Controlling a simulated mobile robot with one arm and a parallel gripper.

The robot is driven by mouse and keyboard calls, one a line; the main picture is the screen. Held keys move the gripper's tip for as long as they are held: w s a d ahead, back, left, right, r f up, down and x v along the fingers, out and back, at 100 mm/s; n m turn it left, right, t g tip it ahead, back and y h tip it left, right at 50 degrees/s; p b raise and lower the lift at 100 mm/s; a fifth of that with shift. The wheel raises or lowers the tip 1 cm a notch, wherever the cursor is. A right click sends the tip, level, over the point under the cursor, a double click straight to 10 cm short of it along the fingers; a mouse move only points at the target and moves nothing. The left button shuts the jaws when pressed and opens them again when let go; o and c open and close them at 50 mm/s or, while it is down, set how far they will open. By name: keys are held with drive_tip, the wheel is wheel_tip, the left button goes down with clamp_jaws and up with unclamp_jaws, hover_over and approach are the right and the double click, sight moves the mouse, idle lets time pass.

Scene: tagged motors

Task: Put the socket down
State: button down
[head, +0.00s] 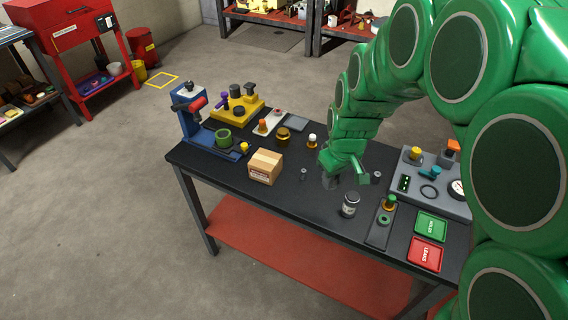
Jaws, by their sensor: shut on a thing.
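My green gripper (345,170) is over the middle of the black workbench (277,197), pointing down. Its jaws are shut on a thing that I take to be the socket. A small dark grey shape (329,181) shows just under the left part of the gripper. The jaws and the arm hide much of it, and I cannot tell whether it touches the bench. A small grey cylinder (303,174) stands on the bench to the left of the gripper, and another (377,177) stands to the right.
A cardboard box (264,167) and blue press (196,112) are to the left. A grey jar (350,204), a dark strip with an orange-topped part (389,203), a green tray (431,226) and a red tray (426,253) are to the right. Bare bench shows left of the jar.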

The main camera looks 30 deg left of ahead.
drive_tip(key=a+r+n, duration=0.1)
drive_tip(key=a+r, duration=0.2)
drive_tip(key=a, duration=0.5)
drive_tip(key=a+r+n, duration=0.1)
drive_tip(key=a+r, duration=0.2)
drive_tip(key=a, duration=0.4)
hover_over(267, 153)
drive_tip(key=shift+s+d+f, duration=0.1)
drive_tip(key=shift+d+f, duration=0.05)
drive_tip(key=shift+f, duration=2.45)
drive_tip(key=shift+s+d+f, duration=0.1)
drive_tip(key=shift+f, duration=4)
drive_tip(key=shift+f, duration=0.1)
drive_tip(key=c, duration=0.9)
unclamp_jaws()
drive_tip(key=r, duration=0.4)
drive_tip(key=d+r, duration=0.1)
drive_tip(key=r, duration=0.7)
drive_tip(key=shift+s+d, duration=0.15)
drive_tip(key=shift+s, duration=0.1)
